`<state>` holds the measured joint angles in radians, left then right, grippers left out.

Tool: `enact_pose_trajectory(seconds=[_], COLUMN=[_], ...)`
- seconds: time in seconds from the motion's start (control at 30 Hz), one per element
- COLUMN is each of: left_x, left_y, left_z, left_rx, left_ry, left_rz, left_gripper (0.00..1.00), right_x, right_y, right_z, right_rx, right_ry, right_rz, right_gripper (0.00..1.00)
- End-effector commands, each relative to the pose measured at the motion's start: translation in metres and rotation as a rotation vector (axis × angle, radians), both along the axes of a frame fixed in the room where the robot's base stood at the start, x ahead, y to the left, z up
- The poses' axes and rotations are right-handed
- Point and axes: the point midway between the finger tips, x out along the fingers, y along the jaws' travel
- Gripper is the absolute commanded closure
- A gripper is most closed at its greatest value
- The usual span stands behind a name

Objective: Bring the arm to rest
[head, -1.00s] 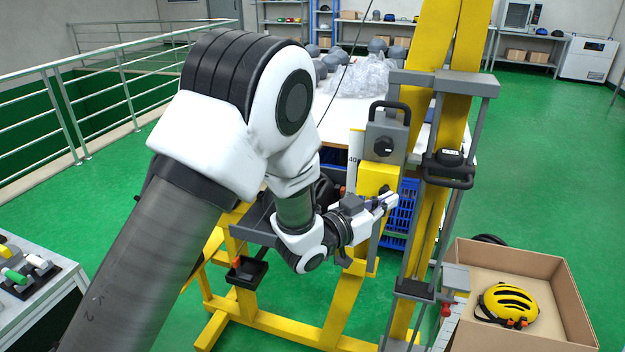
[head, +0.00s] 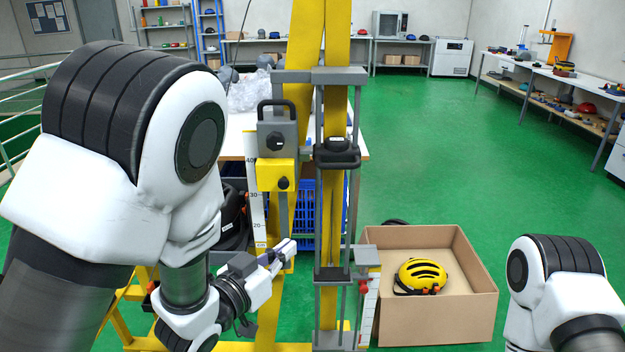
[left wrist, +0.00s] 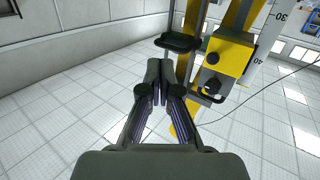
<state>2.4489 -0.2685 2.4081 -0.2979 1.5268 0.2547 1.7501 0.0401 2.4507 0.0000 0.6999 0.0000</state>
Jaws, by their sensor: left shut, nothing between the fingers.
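My left arm comes in from the left in the head view and bends down to its gripper. The left gripper (head: 284,250) is shut and empty, just in front of the yellow and grey drop tower (head: 303,190), below its yellow block (head: 277,175). The left wrist view shows its two fingers (left wrist: 160,85) together with nothing between them. I cannot tell whether it touches the tower. Part of my right arm shows at the lower right of the head view; its gripper is out of the picture.
A cardboard box (head: 480,310) with a yellow helmet (head: 420,275) stands right of the tower. A white table (head: 235,147) and a blue crate (head: 308,238) are behind the tower. The green floor (head: 430,160) is open at the right. Benches line the back and right walls.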

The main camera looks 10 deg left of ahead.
Motion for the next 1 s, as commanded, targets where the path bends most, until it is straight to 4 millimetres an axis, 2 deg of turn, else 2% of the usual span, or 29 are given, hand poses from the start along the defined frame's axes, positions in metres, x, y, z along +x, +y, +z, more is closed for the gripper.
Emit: enact_pose_trajectory(seconds=[0.03,0.07,0.1,0.17,0.2,0.27,0.3,0.37,0.4,0.5,0.6,0.7,1.0], left_x=[-0.004,-0.007,-0.014,-0.029,-0.042,-0.066,-0.086,-0.120,-0.146,-0.211,-0.260,-0.284,-0.288], left_y=[0.007,0.012,0.021,0.037,0.048,0.064,0.075,0.091,0.102,0.124,0.139,0.142,0.141], left_z=[-0.034,-0.056,-0.089,-0.139,-0.171,-0.218,-0.247,-0.287,-0.311,-0.353,-0.367,-0.369,-0.369], left_rx=[-0.017,-0.030,-0.045,-0.047,-0.038,-0.013,0.010,0.051,0.084,0.168,0.261,0.326,0.338], left_ry=[0.075,0.124,0.199,0.327,0.416,0.552,0.647,0.792,0.894,1.135,1.339,1.446,1.464], left_rz=[0.016,0.031,0.061,0.115,0.153,0.210,0.244,0.295,0.324,0.385,0.406,0.383,0.371], left_gripper=[1.00,1.00,1.00,1.00,1.00,1.00,1.00,1.00,1.00,1.00,1.00,1.00,1.00], right_x=[0.000,0.000,0.000,0.000,0.000,0.000,0.000,0.000,0.000,0.000,0.000,0.000,0.000], right_y=[0.000,0.000,0.000,0.000,0.000,0.000,0.000,0.000,0.000,0.000,0.000,0.000,0.000], right_z=[0.000,0.000,0.000,0.000,0.000,0.000,0.000,0.000,0.000,0.000,0.000,0.000,0.000], right_rx=[0.000,0.000,0.000,0.000,0.000,0.000,0.000,0.000,0.000,0.000,0.000,0.000,0.000], right_ry=[0.000,-0.001,-0.001,-0.001,-0.001,-0.001,-0.001,-0.001,-0.001,-0.001,-0.001,-0.001,-0.001], right_rz=[0.000,0.000,0.000,0.000,0.000,0.000,0.000,0.000,0.000,0.000,0.000,0.000,0.000], right_gripper=[0.46,0.46,0.46,0.46,0.46,0.46,0.46,0.46,0.46,0.46,0.46,0.46,0.46])
